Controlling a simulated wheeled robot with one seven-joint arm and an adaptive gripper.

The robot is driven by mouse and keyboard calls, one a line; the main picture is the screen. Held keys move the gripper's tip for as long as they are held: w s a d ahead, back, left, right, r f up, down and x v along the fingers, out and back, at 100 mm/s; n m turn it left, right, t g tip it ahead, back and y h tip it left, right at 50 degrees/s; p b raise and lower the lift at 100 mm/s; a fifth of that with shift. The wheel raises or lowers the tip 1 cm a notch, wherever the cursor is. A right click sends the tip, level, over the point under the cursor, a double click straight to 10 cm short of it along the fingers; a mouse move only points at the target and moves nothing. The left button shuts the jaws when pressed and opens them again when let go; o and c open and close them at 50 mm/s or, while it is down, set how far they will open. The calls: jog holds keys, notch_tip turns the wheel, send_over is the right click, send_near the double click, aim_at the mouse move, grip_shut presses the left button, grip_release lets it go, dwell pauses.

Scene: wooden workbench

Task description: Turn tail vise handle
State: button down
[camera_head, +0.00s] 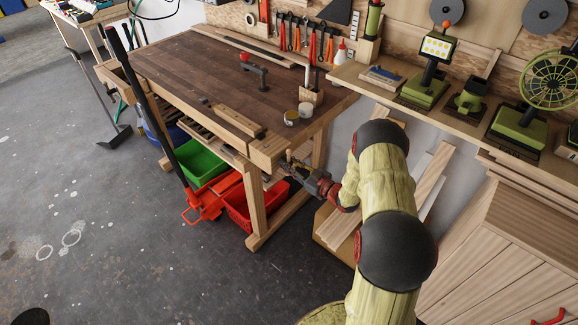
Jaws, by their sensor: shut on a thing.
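The wooden workbench (200,72) stands at the centre left, with the tail vise (268,151) as a wooden block at its near right corner. My gripper (294,167) is at the outer end of this vise, low beside the bench top. It is shut on the tail vise handle, a small part at the vise's end that is mostly hidden by the fingers. The handle's exact angle is too small to tell. My arm reaches in from the lower right.
A green bin (203,163) and a red bin (250,207) sit under the bench. A red pallet jack (205,203) stands at its front. Cans (291,118) and a black clamp (256,72) are on top. A shelf with green tools (425,90) is at right.

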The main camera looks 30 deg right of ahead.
jog(key=shift+w+a+n+b, duration=0.1)
jog(key=shift+n+b, duration=0.2)
jog(key=shift+n, duration=0.4)
jog(key=shift+r, duration=0.1)
jog(key=c, duration=1.9)
grip_release()
jog(key=shift+w, duration=0.1)
jog(key=shift+o, duration=1.1)
jog(key=shift+o, duration=0.2)
jog(key=shift+s, duration=0.2)
jog(key=v, duration=1.2)
jog(key=shift+w, duration=0.1)
